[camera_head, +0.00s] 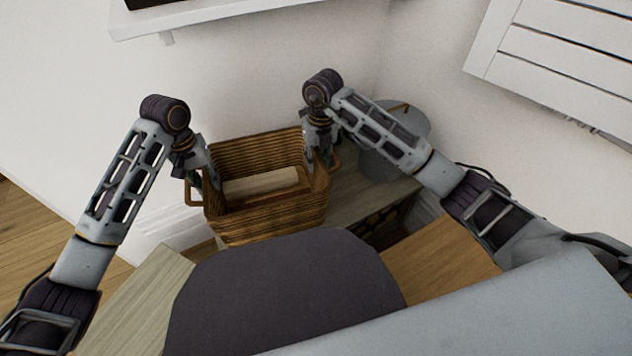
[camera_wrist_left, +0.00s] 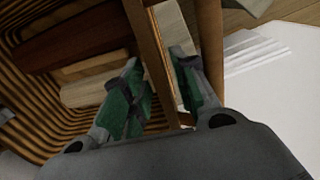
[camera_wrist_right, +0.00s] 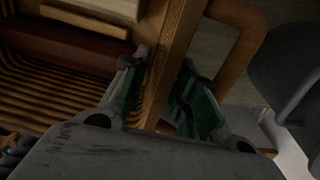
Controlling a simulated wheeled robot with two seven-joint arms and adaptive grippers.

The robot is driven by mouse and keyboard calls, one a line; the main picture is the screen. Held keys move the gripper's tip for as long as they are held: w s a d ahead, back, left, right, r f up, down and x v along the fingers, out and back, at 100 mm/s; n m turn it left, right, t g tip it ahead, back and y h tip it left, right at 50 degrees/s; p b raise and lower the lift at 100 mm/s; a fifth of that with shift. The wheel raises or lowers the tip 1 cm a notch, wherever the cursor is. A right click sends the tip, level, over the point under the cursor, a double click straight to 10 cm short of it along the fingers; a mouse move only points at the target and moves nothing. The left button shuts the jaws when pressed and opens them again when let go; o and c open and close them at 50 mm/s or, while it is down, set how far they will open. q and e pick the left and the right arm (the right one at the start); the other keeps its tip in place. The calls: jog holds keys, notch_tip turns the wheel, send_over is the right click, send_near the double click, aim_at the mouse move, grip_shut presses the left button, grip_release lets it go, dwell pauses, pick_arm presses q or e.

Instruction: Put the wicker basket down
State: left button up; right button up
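The brown wicker basket (camera_head: 268,222) is upright in the middle of the head view, with wooden pieces (camera_head: 262,187) inside. My left gripper (camera_head: 207,180) is at its left side; in the left wrist view its green-padded fingers (camera_wrist_left: 160,92) straddle the basket's rim (camera_wrist_left: 152,50), beside a side handle. My right gripper (camera_head: 322,158) is at the right side; in the right wrist view its fingers (camera_wrist_right: 160,95) close on the wall (camera_wrist_right: 178,45), with the handle (camera_wrist_right: 240,45) outside. The basket's underside is hidden, so I cannot tell whether it touches the bench.
A pale wooden bench (camera_head: 372,196) extends on both sides of the basket, with logs (camera_head: 376,224) in an opening below. A grey bucket (camera_head: 405,125) stands close behind my right gripper. White walls and a mantel shelf (camera_head: 200,12) are behind; a white slatted panel (camera_head: 560,55) is at upper right.

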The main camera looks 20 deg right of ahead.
pick_arm(q)
jog(key=shift+a+r, duration=0.15)
jog(key=shift+r, duration=1.7)
jog(key=shift+a+r, duration=0.1)
jog(key=shift+r, duration=1.7)
pick_arm(e)
jog(key=shift+r, duration=0.1)
notch_tip(320, 180, up, 12)
jog(key=shift+d, duration=0.4)
